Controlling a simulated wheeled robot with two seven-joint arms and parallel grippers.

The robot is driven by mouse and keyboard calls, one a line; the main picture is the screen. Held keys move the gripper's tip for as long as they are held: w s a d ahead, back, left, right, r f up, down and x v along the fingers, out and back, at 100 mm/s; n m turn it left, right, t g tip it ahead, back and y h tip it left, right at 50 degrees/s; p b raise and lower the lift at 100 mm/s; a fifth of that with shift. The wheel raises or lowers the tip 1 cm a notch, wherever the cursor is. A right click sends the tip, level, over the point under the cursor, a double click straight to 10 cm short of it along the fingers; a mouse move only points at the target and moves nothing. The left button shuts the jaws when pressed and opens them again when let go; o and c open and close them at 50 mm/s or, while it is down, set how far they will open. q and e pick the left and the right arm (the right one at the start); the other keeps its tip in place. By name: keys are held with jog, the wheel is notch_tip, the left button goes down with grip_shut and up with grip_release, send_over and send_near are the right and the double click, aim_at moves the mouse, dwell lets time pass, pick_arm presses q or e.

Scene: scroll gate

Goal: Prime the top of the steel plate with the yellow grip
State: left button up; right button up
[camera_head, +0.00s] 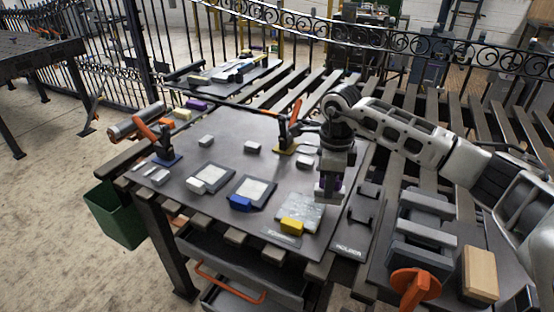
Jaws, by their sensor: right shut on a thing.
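The steel plate (301,209) lies near the front right of the dark work table, with its yellow grip (291,227) at its front edge. Its top looks light grey and mottled. My right gripper (329,192) points down just right of and close to this plate. It is shut on a small greyish thing, mostly hidden by the fingers, so I cannot tell what it is. I cannot tell whether it touches the plate. A plate with a blue grip (240,203) and one with a pale grip (195,185) lie further left. My left gripper is not in view.
Orange-handled clamps (293,112) stand at the back and left of the table (222,153). Several small grey blocks (252,148) lie about. A strip marked HOLDER (349,249) is right of the plate. A grey rack, orange knob (415,286) and wooden block (480,274) stand further right.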

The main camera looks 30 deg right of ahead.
jog(key=shift+r, duration=2.65)
